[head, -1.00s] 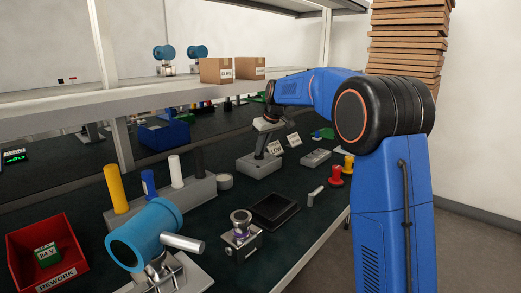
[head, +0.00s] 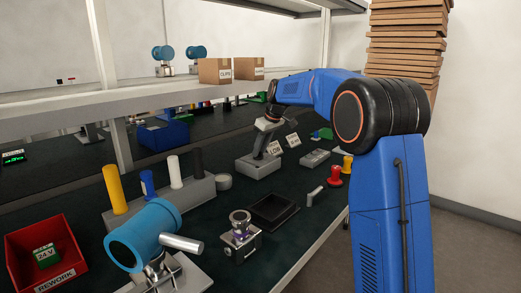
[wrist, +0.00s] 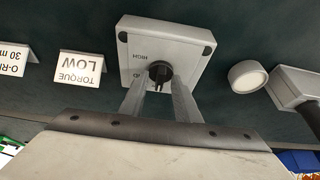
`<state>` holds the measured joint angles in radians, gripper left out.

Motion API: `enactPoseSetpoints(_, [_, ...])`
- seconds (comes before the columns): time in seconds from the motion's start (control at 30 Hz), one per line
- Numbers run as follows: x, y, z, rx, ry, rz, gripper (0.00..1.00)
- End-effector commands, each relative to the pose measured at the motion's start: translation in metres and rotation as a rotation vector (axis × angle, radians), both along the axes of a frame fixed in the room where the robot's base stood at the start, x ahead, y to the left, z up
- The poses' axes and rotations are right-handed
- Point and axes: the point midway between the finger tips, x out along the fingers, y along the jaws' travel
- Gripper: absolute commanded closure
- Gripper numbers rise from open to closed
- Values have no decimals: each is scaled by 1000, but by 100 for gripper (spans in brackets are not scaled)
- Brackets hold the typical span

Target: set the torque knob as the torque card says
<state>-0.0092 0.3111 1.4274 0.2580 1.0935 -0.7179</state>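The torque card (wrist: 78,67) reads "TORQUE LOW" and stands left of the knob box in the wrist view; it also shows in the head view (head: 273,149). The light grey knob box (wrist: 190,40) carries a black torque knob (wrist: 160,73). "HIGH" is printed on its face beside the knob; another label is partly hidden by my left finger. My gripper (wrist: 160,92) is over the box, its two fingers apart on either side of the knob. I see no clear grip on it. In the head view the box (head: 258,168) lies under my gripper (head: 266,137).
An O-ring card (wrist: 12,60) stands beside the torque card. A white round piece (wrist: 247,76) and a grey block (wrist: 296,88) lie to the right in the wrist view. A black tray (head: 273,211) and red and yellow knobs (head: 335,176) are nearby in the head view.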

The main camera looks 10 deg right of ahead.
Motion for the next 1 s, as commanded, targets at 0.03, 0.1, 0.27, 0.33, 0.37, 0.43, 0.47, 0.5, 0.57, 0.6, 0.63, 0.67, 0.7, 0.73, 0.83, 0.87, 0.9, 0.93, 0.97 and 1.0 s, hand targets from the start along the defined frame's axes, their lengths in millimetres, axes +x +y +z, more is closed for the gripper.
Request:
enactPoseSetpoints(0.03, [0, 0, 0, 0, 0, 0, 71])
enactPoseSetpoints(0.1, [0, 0, 0, -1, 1, 0, 71])
enactPoseSetpoints(0.27, [-1, 0, 1, 0, 0, -1, 71])
enactPoseSetpoints(0.33, [-2, -1, 5, 0, 0, 0, 71])
enactPoseSetpoints(0.37, [-2, -2, 7, 0, 0, -1, 71])
enactPoseSetpoints(0.43, [-5, -4, 15, 0, -1, -1, 71])
enactPoseSetpoints(0.47, [-6, -5, 20, 1, -2, -1, 71])
enactPoseSetpoints(0.5, [-8, -7, 26, -1, -2, -2, 71])
enactPoseSetpoints(0.57, [-12, -10, 36, -1, -2, -2, 71])
enactPoseSetpoints(0.6, [-14, -11, 44, 0, -2, -2, 71])
enactPoseSetpoints(0.63, [-16, -13, 49, 0, -1, -1, 71])
enactPoseSetpoints(0.67, [-18, -14, 55, -1, -2, -2, 71])
enactPoseSetpoints(0.7, [-20, -16, 62, -1, -2, -1, 71])
enactPoseSetpoints(0.73, [-22, -17, 68, 0, -3, -1, 71])
enactPoseSetpoints(0.83, [-28, -22, 86, 0, -1, 0, 71])
enactPoseSetpoints(0.87, [-30, -23, 92, 0, -3, -1, 71])
enactPoseSetpoints(0.9, [-33, -25, 99, 0, -1, 0, 71])
enactPoseSetpoints(0.93, [-34, -26, 104, 0, -1, 0, 71])
enactPoseSetpoints(0.97, [-36, -28, 110, -1, -2, -1, 71])
enactPoseSetpoints(1.0, [-38, -30, 117, 0, -1, -1, 71])
